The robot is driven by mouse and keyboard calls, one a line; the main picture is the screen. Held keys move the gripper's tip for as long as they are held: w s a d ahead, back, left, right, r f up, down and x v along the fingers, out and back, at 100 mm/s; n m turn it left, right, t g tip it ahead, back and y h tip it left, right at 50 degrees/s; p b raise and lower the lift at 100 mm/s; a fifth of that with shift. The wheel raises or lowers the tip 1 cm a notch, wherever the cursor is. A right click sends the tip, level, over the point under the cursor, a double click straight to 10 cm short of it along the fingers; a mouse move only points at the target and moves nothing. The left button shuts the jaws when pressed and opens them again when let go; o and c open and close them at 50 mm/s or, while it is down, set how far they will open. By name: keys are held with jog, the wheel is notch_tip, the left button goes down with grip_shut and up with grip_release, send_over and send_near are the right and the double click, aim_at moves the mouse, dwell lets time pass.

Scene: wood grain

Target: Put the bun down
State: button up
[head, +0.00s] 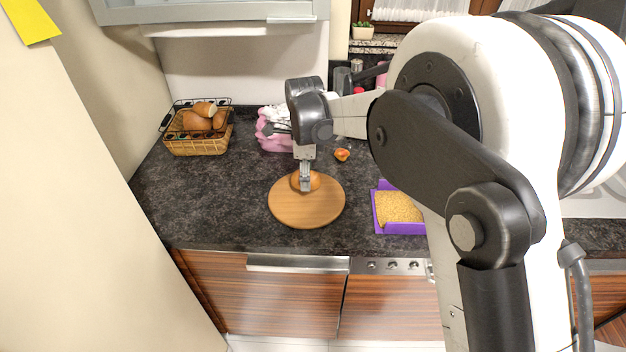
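A round brown bun (314,181) is at the far part of a round wooden board (307,212) on the dark countertop. My gripper (305,187) points down at the bun, with its fingers in front of and over it. The fingers hide part of the bun. The view is too small to tell whether the fingers are closed on it, or whether the bun rests on the board or is just above it.
A wicker basket (196,147) with several bread pieces stands at the back left. A pink item (272,140) and a small orange fruit (342,155) lie behind the board. A purple tray (401,228) with a yellowish slab (397,207) is to the right. Counter left of the board is clear.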

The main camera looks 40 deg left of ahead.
aim_at(307, 196)
jog(key=shift+f, duration=2)
jog(key=shift+f, duration=0.1)
jog(key=shift+f, duration=0.1)
jog(key=o, duration=1.2)
jog(key=shift+c, duration=0.2)
notch_tip(307, 196, up, 12)
jog(key=shift+r, duration=0.2)
